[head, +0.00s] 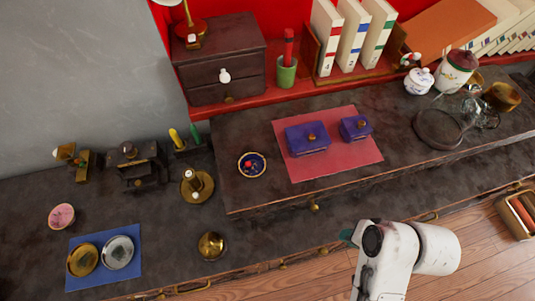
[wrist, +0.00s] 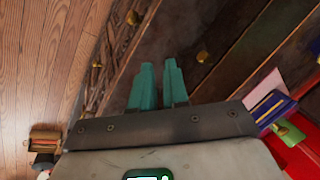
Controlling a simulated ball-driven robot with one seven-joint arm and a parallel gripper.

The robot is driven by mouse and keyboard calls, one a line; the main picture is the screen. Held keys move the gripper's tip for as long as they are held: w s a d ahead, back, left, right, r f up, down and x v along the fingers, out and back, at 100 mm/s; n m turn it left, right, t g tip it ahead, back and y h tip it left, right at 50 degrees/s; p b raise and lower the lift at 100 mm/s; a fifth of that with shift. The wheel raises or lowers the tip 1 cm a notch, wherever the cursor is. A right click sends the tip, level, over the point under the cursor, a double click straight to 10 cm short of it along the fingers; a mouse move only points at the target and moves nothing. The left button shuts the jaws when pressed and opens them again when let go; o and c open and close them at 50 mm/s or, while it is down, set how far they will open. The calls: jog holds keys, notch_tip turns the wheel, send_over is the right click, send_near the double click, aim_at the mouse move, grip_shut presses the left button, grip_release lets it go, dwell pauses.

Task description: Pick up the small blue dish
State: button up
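The small blue dish (head: 261,173) has a gold rim and sits on the raised dark counter, left of the pink mat, in the head view. Small items lie in it, one of them red. I cannot make out the dish in the wrist view. My gripper (head: 347,236) is at the lower middle of the head view, in front of the counter, well right of and nearer than the dish. In the wrist view its two teal fingers (wrist: 158,64) stand slightly apart with nothing between them. The gripper is empty.
Two purple boxes (head: 307,138) stand on the pink mat (head: 365,158), right of the dish. A small drawer chest (head: 222,72) and a green cup (head: 286,75) stand behind it. A brass stand (head: 197,187) and a brass bowl (head: 211,246) are on the lower counter.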

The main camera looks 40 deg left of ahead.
jog(key=w+a+r+n+g+y+p, duration=0.15)
jog(key=w+a+r, duration=0.25)
jog(key=a+r, duration=0.45)
jog(key=p, duration=0.2)
send_near(264, 168)
jog(key=f, duration=0.1)
jog(key=a+f+g, duration=0.1)
jog(key=shift+w+f+y, duration=0.2)
jog(key=shift+f+y, duration=0.05)
jog(key=shift+f, duration=0.05)
jog(key=shift+p+x, duration=0.45)
jog(key=shift+x, duration=2.6)
grip_shut()
jog(key=shift+r, duration=0.1)
